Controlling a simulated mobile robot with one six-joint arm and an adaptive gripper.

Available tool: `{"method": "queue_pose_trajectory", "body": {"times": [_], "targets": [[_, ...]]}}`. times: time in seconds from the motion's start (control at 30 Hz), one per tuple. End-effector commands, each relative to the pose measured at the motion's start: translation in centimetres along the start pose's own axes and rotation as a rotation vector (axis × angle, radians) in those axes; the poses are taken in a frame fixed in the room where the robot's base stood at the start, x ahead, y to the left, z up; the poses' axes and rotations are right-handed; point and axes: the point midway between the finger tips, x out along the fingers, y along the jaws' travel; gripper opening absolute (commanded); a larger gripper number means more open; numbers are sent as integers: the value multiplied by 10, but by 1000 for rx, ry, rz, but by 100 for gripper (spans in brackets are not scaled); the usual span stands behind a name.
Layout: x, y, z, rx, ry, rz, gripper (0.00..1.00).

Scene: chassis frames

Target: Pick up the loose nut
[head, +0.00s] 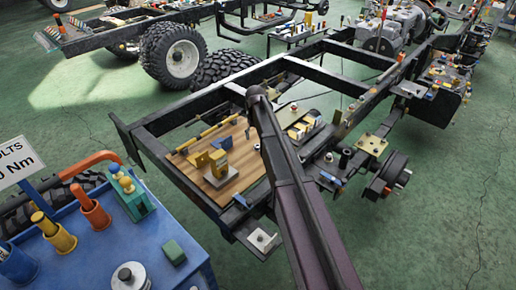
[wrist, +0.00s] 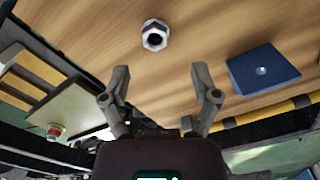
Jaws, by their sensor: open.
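The loose nut (wrist: 155,35) is a silver hex nut with a dark hole. It lies on a wooden board (wrist: 95,25) in the wrist view, near the top middle. My gripper (wrist: 160,73) is open, with its two fingers spread apart and nothing between them. In the picture the nut is just above the gap between the fingertips, apart from both. The same wooden board shows inside the chassis frame in the head view (head: 238,182).
A blue plate (wrist: 263,70) with a silver stud lies right of the nut. A yellow-and-black bar (wrist: 270,110) runs near the board's edge. A pale plate with a red knob (wrist: 55,131) is at left. Dark chassis rails (head: 178,178) border the board.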

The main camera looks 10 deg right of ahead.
Motion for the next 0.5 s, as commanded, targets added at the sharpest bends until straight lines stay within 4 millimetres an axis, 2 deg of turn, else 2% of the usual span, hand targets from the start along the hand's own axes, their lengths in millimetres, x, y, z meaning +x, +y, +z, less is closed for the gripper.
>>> {"method": "queue_pose_trajectory", "body": {"times": [0.27, 0.5], "targets": [[7, 1, 0, 0, 0, 0, 79], [24, 4, 2, 1, 0, 0, 79]]}}
